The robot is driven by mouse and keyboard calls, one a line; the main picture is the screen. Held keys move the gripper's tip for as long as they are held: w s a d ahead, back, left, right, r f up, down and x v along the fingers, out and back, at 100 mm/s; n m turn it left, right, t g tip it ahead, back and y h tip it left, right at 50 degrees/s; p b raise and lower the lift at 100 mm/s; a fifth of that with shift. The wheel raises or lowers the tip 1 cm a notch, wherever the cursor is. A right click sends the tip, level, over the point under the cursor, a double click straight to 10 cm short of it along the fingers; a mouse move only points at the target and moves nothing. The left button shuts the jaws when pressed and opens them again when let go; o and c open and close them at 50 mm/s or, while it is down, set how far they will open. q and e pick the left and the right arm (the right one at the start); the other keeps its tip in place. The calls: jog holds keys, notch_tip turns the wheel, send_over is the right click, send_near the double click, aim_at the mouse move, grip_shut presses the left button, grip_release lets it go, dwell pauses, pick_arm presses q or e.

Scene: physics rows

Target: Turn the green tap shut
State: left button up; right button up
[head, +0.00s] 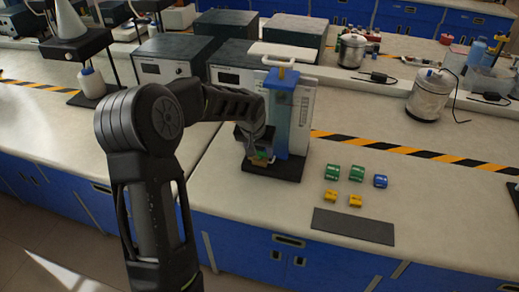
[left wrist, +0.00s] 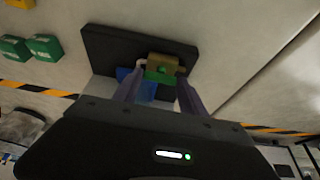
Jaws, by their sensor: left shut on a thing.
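The green tap (left wrist: 160,77) shows in the left wrist view as a green handle against a brass-coloured body (left wrist: 163,61). In the head view a little of the green tap (head: 263,155) shows under my left gripper. The tap is on a blue column (head: 299,118) that stands on a dark base plate (head: 287,168). My left gripper (left wrist: 161,72) is shut on the green tap, with one finger on each side. The handle's exact angle is hard to tell. My right gripper is in neither view.
Green, blue and yellow blocks (head: 331,172) lie right of the base plate, near a dark mat (head: 353,226). Grey instrument boxes (head: 173,58) stand behind the column. A striped tape line (head: 400,151) crosses the bench. The bench's right front is mostly clear.

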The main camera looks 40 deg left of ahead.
pick_arm(q)
jog(key=shift+m, duration=0.3)
jog(key=shift+a+m+h+p, duration=0.15)
jog(key=shift+m+h+p, duration=0.35)
jog(key=shift+m+p, duration=0.3)
jog(key=m+h, duration=0.1)
jog(key=m, duration=0.1)
jog(key=shift+a+m, duration=0.15)
jog(key=shift+m, duration=0.15)
jog(key=m, duration=0.2)
jog(key=m+h, duration=0.1)
jog(key=shift+w+a+f+m, duration=0.1)
jog(key=shift+a+m, duration=0.05)
jog(key=shift+m, duration=0.25)
jog(key=m+h+b, duration=0.1)
jog(key=m, duration=0.2)
jog(key=shift+a+m+g+h, duration=0.1)
jog(key=shift+m+g+h, duration=0.2)
jog(key=shift+g, duration=0.1)
jog(key=m, duration=0.2)
jog(key=shift+w+m+g+h, duration=0.15)
jog(key=shift+m+g+h, duration=0.15)
jog(key=shift+g, duration=0.1)
jog(key=shift+w+a+m+g, duration=0.1)
jog(key=shift+m+g, duration=0.5)
jog(key=shift+m, duration=0.9)
